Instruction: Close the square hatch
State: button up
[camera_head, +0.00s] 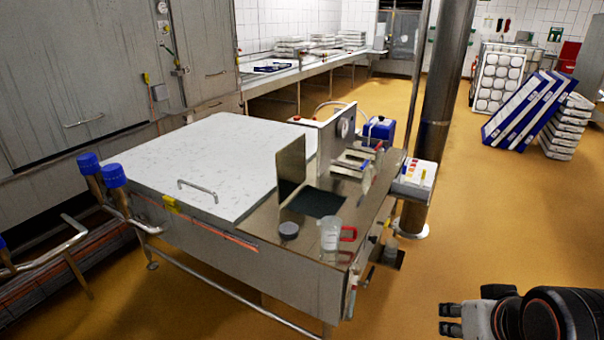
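The square hatch (291,166) is a flat metal lid standing upright on the steel top of the vat table. It stands along the left side of a dark square opening (316,203), so the hatch is open. My gripper (446,319) is at the lower right edge of the view, over the floor and well to the right of the table. Its two fingers point left with a small gap between them, and nothing shows between them. It is far from the hatch and does not touch it.
A clear measuring jug (331,235) and a dark round lid (289,230) stand in front of the opening. A gauge panel (338,128) rises behind it. A steel post (440,110) stands right of the table. Orange floor (490,230) is free between table and gripper.

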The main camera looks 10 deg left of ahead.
aim_at(289, 161)
jog(key=i+j+z, duration=0.15)
jog(key=j, duration=0.55)
jog(key=i+j+z, duration=0.1)
jog(key=j, duration=0.65)
jog(key=i+j+z, duration=0.15)
jog(key=j, duration=0.6)
jog(key=i+j+z, duration=0.1)
jog(key=j, duration=0.65)
jog(key=i+j+z, duration=0.15)
jog(key=j, duration=0.65)
jog(key=i+j, duration=0.9)
